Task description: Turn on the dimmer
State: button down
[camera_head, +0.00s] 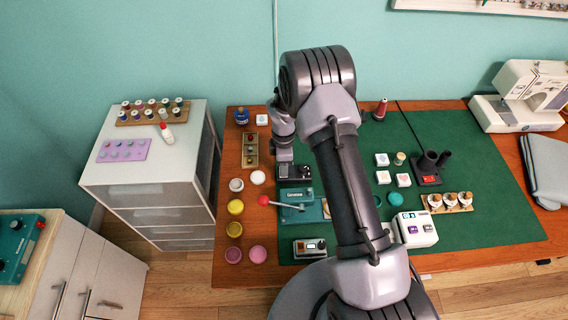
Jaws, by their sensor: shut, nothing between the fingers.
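My gripper (284,156) points down at the left part of the green mat, seen from above and partly hidden by its own wrist. It looks shut and empty. Right under and beside it is a small dark box (297,172) with a light knob or dial on top. This may be the dimmer, but no label can be read. I cannot tell whether the fingertips touch it or whether it is on. Just in front of it stands a teal device (297,213) with a metal lever ending in a red ball (263,200).
A grey meter-like box (310,247) sits at the mat's front edge. Right of my arm are a white device (415,229), a black device with a red switch (430,179) and spools on a board (447,203). Jars (235,207) line the table's left side. The right mat (500,215) is clear.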

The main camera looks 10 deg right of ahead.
jog(key=shift+s+f, duration=0.1)
jog(key=shift+f, duration=0.2)
jog(key=shift+r, duration=0.1)
jog(key=shift+w+d+r, duration=0.1)
jog(key=shift+w+r, duration=0.1)
jog(key=shift+w, duration=0.6)
